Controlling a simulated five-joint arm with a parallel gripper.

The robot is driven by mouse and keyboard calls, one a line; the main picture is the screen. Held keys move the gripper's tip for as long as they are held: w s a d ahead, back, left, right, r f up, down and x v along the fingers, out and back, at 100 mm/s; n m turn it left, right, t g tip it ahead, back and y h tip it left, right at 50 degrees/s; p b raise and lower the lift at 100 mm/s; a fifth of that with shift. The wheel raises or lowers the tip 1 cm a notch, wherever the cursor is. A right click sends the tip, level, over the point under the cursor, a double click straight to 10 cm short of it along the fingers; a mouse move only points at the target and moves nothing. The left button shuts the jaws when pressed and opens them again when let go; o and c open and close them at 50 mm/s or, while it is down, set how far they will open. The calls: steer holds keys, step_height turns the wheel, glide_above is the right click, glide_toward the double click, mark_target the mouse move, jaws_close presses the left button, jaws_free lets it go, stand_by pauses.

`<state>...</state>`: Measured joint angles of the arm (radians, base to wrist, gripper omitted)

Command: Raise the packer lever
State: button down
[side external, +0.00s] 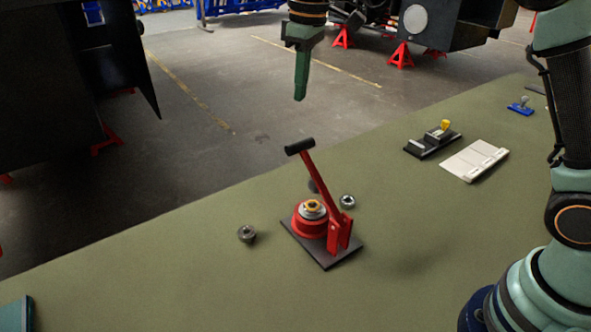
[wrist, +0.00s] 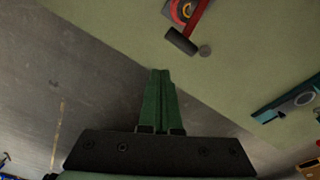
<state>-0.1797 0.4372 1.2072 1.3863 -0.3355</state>
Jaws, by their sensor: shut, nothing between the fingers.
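The packer (side external: 311,219) is a red round body with a metal and yellow centre on a dark square base plate. Its red lever (side external: 320,183) rises from a red bracket, tilted up and to the left, and ends in a black cross handle (side external: 299,146). In the wrist view the handle (wrist: 181,41) is at the top, with part of the red lever (wrist: 197,14) beside it. My gripper (side external: 300,98) is shut and empty, pointing down, above the handle and apart from it. Its green fingers (wrist: 161,72) are together in the wrist view.
Metal nuts lie left (side external: 247,234) and right (side external: 347,201) of the packer on the green table. A black block with a yellow part (side external: 433,138), a white tray (side external: 474,160) and a blue piece (side external: 520,107) lie at the right. The table's far edge runs diagonally behind the packer.

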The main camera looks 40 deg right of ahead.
step_height(320, 180, down, 13)
steer(key=w+m+g, duration=0.2)
steer(key=m, duration=0.4)
steer(key=shift+s+r, duration=1.3)
